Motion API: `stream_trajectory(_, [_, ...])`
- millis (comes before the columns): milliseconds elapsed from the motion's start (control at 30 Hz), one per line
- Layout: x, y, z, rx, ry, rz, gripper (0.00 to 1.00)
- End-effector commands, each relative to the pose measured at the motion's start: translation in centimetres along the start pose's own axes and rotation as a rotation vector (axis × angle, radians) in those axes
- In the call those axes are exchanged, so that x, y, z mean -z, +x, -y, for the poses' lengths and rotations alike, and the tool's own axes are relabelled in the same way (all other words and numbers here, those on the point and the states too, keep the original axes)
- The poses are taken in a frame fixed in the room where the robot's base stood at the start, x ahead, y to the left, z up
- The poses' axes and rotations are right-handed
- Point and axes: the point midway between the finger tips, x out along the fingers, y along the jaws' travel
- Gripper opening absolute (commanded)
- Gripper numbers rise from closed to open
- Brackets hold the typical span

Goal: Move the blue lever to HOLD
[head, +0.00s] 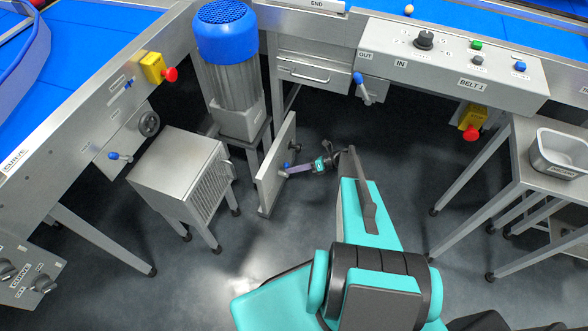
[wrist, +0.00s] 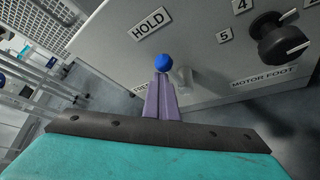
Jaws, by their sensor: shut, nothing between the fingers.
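The blue lever's round knob (wrist: 163,62) stands out from a grey upright panel (wrist: 205,72) in the wrist view. The HOLD label (wrist: 149,23) is above and left of the knob. A second label (wrist: 140,88), partly hidden by my fingers, is below it. My gripper (wrist: 161,80) has its purple fingers shut with nothing between them. Its tips are right at the knob's lower edge in the picture; I cannot tell whether they touch. In the head view the knob (head: 286,165) shows small on the panel (head: 272,180), with my gripper (head: 289,171) just at it.
A black rotary knob (wrist: 283,42) with number labels is right on the same panel. In the head view, another blue-tipped lever (head: 361,88) is by OUT and IN labels. A grey cabinet (head: 180,165) stands left, a blue motor (head: 226,60) behind.

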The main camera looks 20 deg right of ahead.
Motion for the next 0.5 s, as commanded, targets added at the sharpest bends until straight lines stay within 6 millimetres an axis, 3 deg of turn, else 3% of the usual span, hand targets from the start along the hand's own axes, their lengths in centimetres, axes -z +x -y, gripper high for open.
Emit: stream_trajectory(500, [-0.09, 1.3, -0.87, -0.01, -0.008, -0.003, 0.0])
